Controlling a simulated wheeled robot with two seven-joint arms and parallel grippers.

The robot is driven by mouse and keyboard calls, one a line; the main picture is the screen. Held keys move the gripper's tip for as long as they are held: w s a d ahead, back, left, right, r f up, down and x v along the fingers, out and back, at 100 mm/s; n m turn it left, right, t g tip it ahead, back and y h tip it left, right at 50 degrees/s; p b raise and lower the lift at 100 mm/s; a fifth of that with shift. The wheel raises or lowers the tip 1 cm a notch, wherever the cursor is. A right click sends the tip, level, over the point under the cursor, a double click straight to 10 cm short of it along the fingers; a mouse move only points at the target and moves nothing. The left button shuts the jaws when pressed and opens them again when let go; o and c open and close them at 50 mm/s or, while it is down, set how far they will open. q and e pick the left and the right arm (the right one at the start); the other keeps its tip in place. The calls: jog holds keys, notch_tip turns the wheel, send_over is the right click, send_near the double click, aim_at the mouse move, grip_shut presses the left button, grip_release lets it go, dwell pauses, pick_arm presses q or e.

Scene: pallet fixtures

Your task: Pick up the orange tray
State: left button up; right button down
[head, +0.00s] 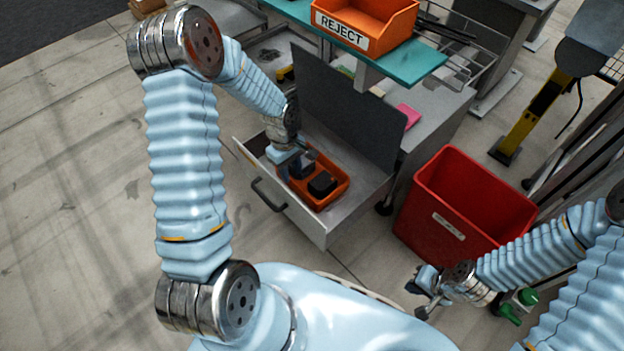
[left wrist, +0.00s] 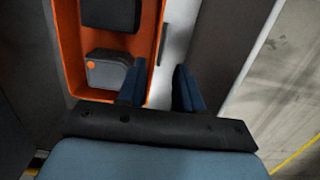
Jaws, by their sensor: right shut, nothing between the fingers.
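The orange tray (head: 336,197) sits inside an open grey drawer (head: 306,222). It holds a black block (head: 322,184) and a dark grey piece, which shows an orange dot in the left wrist view (left wrist: 108,72). My left gripper (head: 284,165) is down in the drawer at the tray's left end. In the left wrist view my left gripper (left wrist: 158,88) is open, with one finger over the tray's inside and the other outside its wall (left wrist: 153,48). Contact cannot be told. My right gripper (head: 422,297) is shut and empty, away from the drawer, near the red bin.
A dark upright panel (head: 345,105) stands behind the tray. Above it, a teal shelf (head: 405,62) carries an orange REJECT bin (head: 365,22). A red bin (head: 465,205) stands on the floor to the right. The floor at left is clear.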

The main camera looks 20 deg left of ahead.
aim_at(295, 185)
pick_arm(q)
jog(key=f, duration=0.5)
jog(key=d+f+b, duration=0.1)
jog(key=f, duration=0.1)
jog(key=shift+w+f, duration=0.2)
jog(key=shift+f, duration=0.2)
grip_shut()
